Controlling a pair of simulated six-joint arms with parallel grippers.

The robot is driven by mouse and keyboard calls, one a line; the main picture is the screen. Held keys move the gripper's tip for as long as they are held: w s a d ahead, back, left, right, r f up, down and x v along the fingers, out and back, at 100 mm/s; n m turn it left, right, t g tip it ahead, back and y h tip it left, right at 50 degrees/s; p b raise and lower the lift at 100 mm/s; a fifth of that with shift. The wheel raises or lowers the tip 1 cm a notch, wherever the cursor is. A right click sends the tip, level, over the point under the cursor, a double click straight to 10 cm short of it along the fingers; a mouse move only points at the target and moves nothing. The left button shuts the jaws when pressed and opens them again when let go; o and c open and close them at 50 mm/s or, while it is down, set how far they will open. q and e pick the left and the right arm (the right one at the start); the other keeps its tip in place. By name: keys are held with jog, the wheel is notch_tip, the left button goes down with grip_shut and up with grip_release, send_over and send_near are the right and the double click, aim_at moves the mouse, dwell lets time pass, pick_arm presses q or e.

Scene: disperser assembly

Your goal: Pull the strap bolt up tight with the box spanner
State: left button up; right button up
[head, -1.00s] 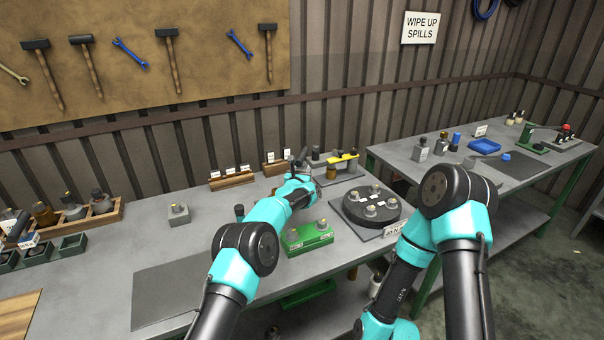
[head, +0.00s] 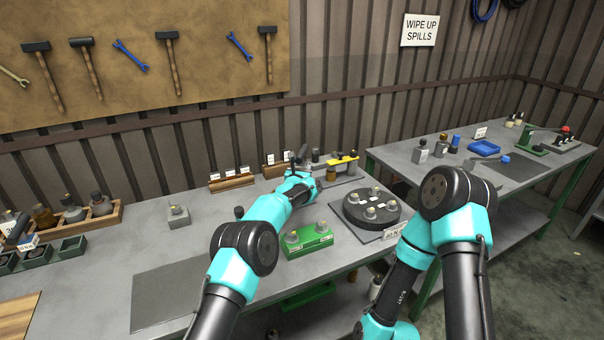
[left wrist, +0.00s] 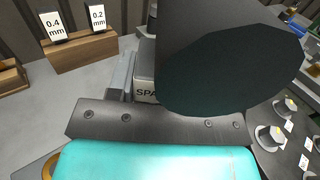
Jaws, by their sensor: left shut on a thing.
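My left gripper (head: 301,172) is at the back of the near bench, shut on a dark upright tool, which I take to be the box spanner (head: 303,153). In the left wrist view the box spanner (left wrist: 232,65) is a large dark cylinder that fills the upper middle and hides what lies behind it. A grey block (left wrist: 145,88) with a label starting "SPA" shows partly behind it. Just right of the gripper stands a fixture with a yellow bar (head: 343,160). The strap bolt cannot be made out. My right gripper is out of view.
A round black plate with several bolts (head: 371,207) and a green block with two bolts (head: 307,238) stand in front of the gripper. Labelled wooden racks (head: 231,180) stand at the back. A grey mat (head: 180,290) at the front left is clear.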

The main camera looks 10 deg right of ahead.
aim_at(302, 164)
pick_arm(q)
jog(key=shift+r, duration=1.5)
